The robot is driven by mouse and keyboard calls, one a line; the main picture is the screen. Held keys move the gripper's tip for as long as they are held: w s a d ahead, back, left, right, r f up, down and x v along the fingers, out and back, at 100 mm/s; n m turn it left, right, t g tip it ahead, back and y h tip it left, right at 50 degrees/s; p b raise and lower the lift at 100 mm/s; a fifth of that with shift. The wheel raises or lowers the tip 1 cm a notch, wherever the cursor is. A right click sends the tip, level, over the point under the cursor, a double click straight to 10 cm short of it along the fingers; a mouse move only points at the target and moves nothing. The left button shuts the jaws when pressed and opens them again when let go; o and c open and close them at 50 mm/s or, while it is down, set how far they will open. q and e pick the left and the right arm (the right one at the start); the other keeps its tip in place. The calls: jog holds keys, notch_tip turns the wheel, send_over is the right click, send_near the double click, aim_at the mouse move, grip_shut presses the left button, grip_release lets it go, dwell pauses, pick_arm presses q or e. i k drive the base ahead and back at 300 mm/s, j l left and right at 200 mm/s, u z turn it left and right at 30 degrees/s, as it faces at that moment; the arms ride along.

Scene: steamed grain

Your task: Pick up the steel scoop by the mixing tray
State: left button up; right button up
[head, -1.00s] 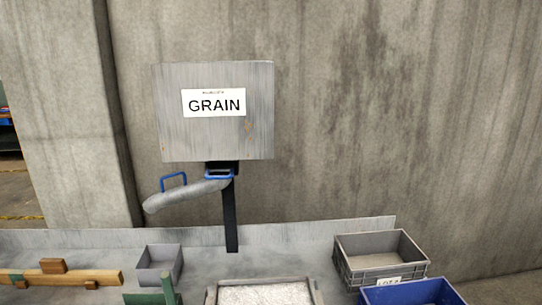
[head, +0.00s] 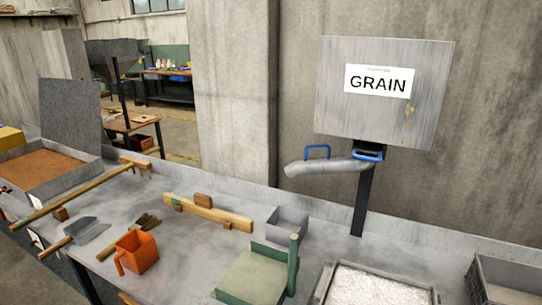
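A grey metal scoop (head: 87,231) with a wooden handle lies on the left part of the bench, near its front edge. Its handle points to the lower left. A shallow grey tray (head: 92,163) of brown material, with a raised back panel, stands beyond it at the far left. Another tray (head: 321,288) holds pale white material at the lower right and is cut off by the frame. I cannot tell from the picture which of these is the mixing tray. Neither of my grippers is in view.
A long-handled wooden rake (head: 75,199) lies behind the scoop. An orange jug (head: 137,254) and a brush (head: 145,223) lie to its right. A wooden bar (head: 208,213), grey bin (head: 288,223), green box (head: 252,278) and the GRAIN hopper (head: 382,95) stand further right.

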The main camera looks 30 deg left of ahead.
aim_at(80, 232)
jog(key=u, duration=2.5)
